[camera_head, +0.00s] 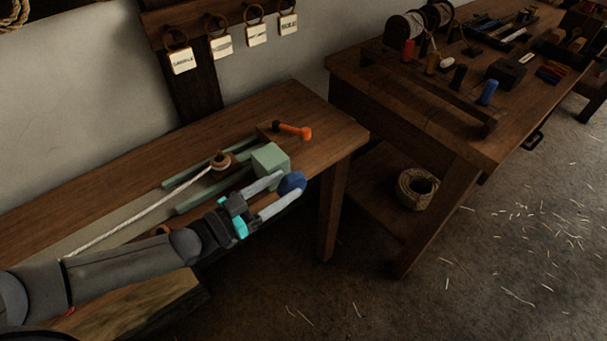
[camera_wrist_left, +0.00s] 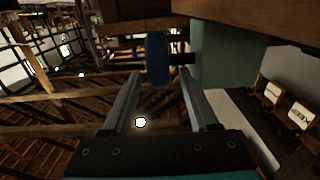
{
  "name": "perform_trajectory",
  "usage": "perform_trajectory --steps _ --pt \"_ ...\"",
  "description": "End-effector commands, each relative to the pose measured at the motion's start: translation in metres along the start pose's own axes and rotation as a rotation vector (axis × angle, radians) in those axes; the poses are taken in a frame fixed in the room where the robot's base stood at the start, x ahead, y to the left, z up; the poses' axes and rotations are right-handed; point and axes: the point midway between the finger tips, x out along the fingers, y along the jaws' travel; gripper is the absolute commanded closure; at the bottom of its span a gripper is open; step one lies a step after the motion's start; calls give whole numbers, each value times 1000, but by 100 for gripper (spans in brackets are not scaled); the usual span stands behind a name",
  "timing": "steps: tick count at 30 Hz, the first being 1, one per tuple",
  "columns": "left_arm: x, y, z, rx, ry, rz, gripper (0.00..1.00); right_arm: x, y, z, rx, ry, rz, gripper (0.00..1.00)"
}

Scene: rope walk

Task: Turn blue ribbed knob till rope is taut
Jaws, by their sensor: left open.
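The blue ribbed knob (camera_head: 291,183) sticks out from the near side of a pale green block (camera_head: 270,159) on the wooden bench. It also shows in the left wrist view (camera_wrist_left: 157,60), joined to the green housing by a short dark shaft. My left gripper (camera_head: 272,195) is open with its two fingers reaching toward the knob. In the wrist view the knob stands just beyond and between the fingertips; I cannot tell whether they touch it. A white rope (camera_head: 138,216) runs straight from the lower left to a wooden spool-like piece (camera_head: 221,160) between green rails. My right gripper is not in view.
An orange-handled lever (camera_head: 292,131) lies on the bench behind the green block. A second table (camera_head: 420,100) at the right bears spools and tools, with a coiled rope (camera_head: 417,188) on its lower shelf. Tags (camera_head: 222,46) hang on the wall. The floor between is free.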

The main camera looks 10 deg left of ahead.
Motion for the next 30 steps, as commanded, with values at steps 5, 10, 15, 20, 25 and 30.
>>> perform_trajectory --steps 5,10,15,20,25,30 --pt "33 0 0 -1 3 0 40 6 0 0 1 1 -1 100" --pt "53 0 0 0 1 0 40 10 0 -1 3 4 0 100" --pt "61 0 1 -1 -1 0 40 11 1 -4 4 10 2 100" --pt "62 0 0 -1 -2 0 40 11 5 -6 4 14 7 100" --pt "61 0 0 -1 -2 0 47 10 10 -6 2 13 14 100" --pt "61 0 0 -1 -1 0 66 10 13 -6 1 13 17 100"
